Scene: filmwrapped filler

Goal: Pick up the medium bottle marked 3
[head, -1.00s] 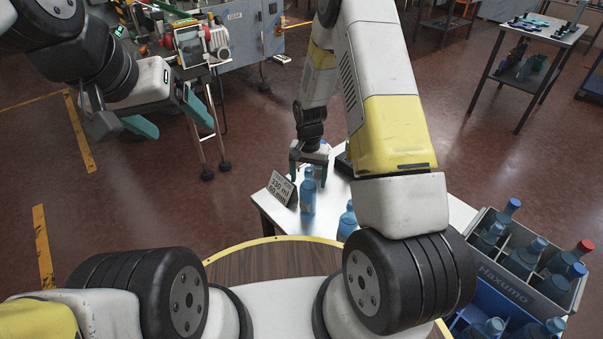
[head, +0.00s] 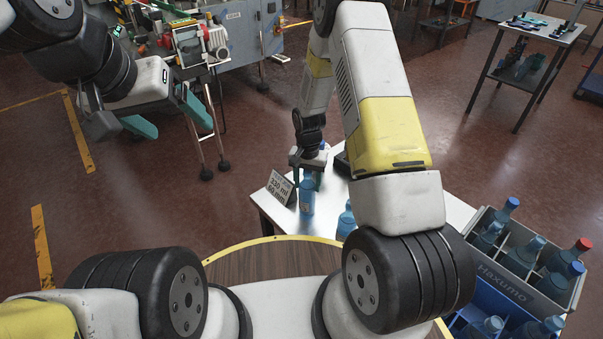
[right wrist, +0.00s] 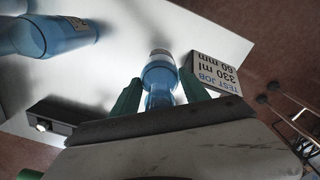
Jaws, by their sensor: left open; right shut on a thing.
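A blue bottle (head: 307,199) stands upright on the white table by a small sign (head: 280,187) reading 330 ml, 60 mm. My right gripper (head: 308,177) is shut on this bottle from above, around its upper part. In the right wrist view the bottle (right wrist: 159,84) sits between the two green fingers (right wrist: 160,95), next to the sign (right wrist: 221,75). No number on the bottle is legible. A second blue bottle (head: 346,222) stands closer to me, partly hidden by my arm. My left gripper (head: 168,117) is open and empty, above the floor at upper left.
A grey crate (head: 541,297) with several bottles, one red-capped, stands at right, with a blue crate in front. A dark block (right wrist: 62,115) lies on the white table (right wrist: 110,75). A round wooden top (head: 270,262) is close to me. A machine stands at the back.

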